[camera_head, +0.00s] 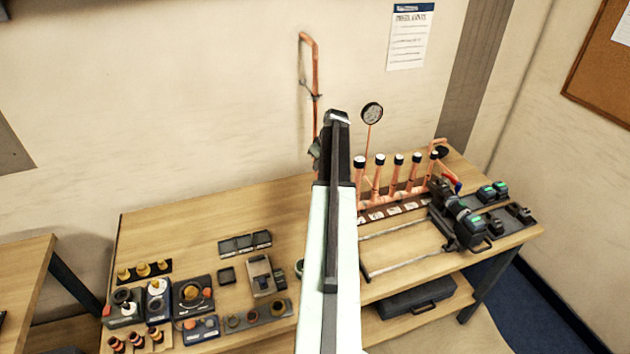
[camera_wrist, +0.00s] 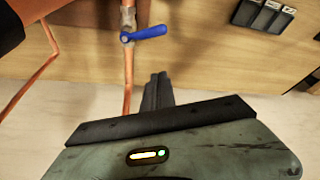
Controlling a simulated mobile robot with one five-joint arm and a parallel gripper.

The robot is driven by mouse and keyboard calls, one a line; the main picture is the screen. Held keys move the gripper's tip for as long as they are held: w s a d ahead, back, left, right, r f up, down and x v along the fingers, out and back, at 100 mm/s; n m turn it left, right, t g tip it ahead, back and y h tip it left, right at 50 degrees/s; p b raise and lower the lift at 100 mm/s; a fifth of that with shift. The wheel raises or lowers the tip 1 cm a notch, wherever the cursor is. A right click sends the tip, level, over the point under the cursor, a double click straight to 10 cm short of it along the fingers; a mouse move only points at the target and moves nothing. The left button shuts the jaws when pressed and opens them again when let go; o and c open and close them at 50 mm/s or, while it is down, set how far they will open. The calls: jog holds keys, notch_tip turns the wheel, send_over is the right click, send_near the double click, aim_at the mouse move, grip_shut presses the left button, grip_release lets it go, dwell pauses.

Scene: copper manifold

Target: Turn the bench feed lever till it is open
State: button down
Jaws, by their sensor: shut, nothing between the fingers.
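In the wrist view a blue lever (camera_wrist: 149,34) sits on a valve on a copper pipe (camera_wrist: 128,75). The lever points right, roughly across the pipe. My gripper (camera_wrist: 158,82) is shut and empty, close to the pipe and apart from the lever in the picture. In the head view my arm hides the lever and most of my gripper. A copper pipe (camera_head: 315,75) comes down the wall there and passes behind my arm.
A copper manifold (camera_head: 385,195) with several black-capped risers and a gauge (camera_head: 372,113) stands right of my arm. Black tools (camera_head: 462,220) lie on the bench's right end. Small parts and trays (camera_head: 245,243) cover the left side. A second copper pipe (camera_wrist: 40,75) shows in the wrist view.

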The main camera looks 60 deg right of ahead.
jog(key=b+x, duration=1)
jog(key=x, duration=0.1)
jog(key=s, duration=0.2)
jog(key=s+a, duration=0.1)
jog(key=s, duration=0.1)
jog(key=shift+r, duration=0.15)
